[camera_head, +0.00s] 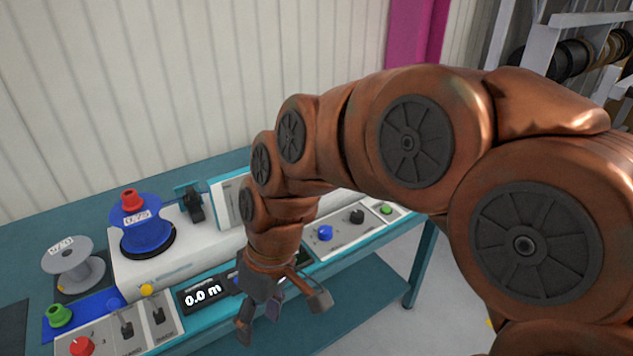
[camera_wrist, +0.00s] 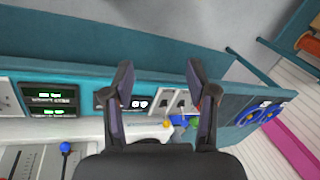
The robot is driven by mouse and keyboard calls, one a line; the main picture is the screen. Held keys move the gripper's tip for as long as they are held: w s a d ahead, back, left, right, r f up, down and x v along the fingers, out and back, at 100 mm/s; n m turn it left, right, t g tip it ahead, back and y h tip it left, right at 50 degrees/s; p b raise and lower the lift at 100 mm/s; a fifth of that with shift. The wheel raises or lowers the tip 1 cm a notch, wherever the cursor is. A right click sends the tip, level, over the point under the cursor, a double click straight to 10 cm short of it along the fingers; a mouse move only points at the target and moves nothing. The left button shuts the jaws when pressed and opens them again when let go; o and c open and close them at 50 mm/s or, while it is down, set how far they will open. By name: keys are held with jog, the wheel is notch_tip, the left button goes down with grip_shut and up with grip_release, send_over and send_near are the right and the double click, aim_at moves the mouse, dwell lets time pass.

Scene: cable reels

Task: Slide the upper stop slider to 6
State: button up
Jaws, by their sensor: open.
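A pale slider panel (camera_wrist: 40,160) with dark slots shows at the lower left of the wrist view, cut off by the frame. A slider with a blue knob (camera_wrist: 66,147) stands on it; no label is readable, so I cannot tell whether it is the upper stop slider. In the head view my arm hides much of the upright white panel (camera_head: 222,203). My gripper (camera_head: 278,310) is open and empty, pointing down in front of the console's front edge. In the wrist view my gripper (camera_wrist: 160,82) has its fingers spread, with the blue knob to their left.
The console carries a 0.0 m display (camera_head: 203,294), a blue reel (camera_head: 147,232), a red knob (camera_head: 82,346), a blue knob (camera_head: 325,233) and a green button (camera_head: 386,209). A grey reel (camera_head: 75,265) stands at left. Open floor lies in front of the bench.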

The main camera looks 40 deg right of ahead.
jog(key=w+d+r+n+t+y+b, duration=0.1)
jog(key=w+d+n+t+y+b, duration=0.15)
jog(key=w+d, duration=0.45)
jog(key=w+d+n+t+y+b, duration=0.1)
jog(key=w+d+t+y+b, duration=0.2)
jog(key=w, duration=0.8)
jog(key=w+d+t+h+b, duration=0.15)
jog(key=d+t, duration=0.25)
jog(key=d, duration=0.7)
jog(key=w+d+t+h, duration=0.1)
jog(key=w+d+t, duration=0.2)
jog(key=d, duration=0.7)
jog(key=p+x, duration=0.1)
jog(key=x, duration=0.7)
jog(key=shift+d+f+p, duration=0.25)
jog(key=shift+f+p, duration=0.1)
